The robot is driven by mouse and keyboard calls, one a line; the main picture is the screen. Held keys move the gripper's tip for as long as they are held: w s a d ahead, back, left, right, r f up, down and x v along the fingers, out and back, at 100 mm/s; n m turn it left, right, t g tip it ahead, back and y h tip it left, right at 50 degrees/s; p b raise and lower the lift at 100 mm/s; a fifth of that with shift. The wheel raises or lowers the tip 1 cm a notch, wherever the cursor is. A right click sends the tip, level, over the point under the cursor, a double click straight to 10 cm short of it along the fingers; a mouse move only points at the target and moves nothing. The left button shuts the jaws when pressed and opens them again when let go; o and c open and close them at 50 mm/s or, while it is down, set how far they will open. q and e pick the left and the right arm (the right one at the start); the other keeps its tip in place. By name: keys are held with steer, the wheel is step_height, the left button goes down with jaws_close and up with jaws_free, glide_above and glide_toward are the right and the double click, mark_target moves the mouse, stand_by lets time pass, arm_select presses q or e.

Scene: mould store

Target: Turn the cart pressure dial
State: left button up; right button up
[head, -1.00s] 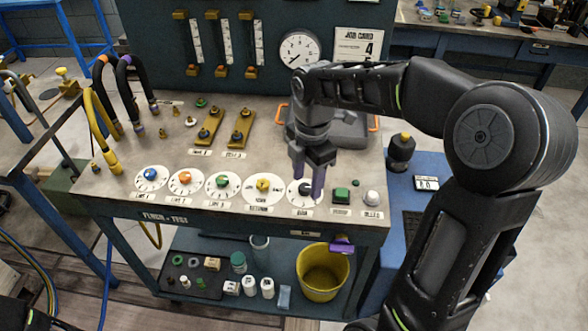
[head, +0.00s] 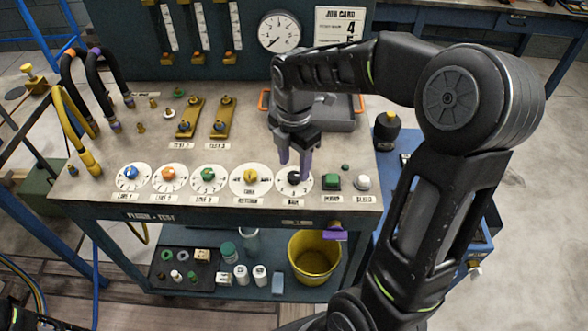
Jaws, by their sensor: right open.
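The cart's top (head: 115,206) carries a row of round white dials. The rightmost dial has a black knob (head: 293,178) on a white scale plate, with a label in front that seems to read BAR. My right gripper (head: 295,166) points down at this knob, its purple fingers parted. The fingers overlap the back part of the dial in the picture; I cannot tell whether they touch the knob. A round pressure gauge (head: 279,32) on the back panel has its needle toward the lower left. My left gripper is not clearly visible.
Left of the black knob are yellow (head: 250,177), green (head: 207,174), orange (head: 168,173) and blue (head: 131,172) knobs. A grey case (head: 335,116) is behind the gripper.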

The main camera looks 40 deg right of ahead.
mark_target(294, 178)
steer(key=shift+f, duration=1.5)
steer(key=shift+c, duration=0.4)
jaws_close()
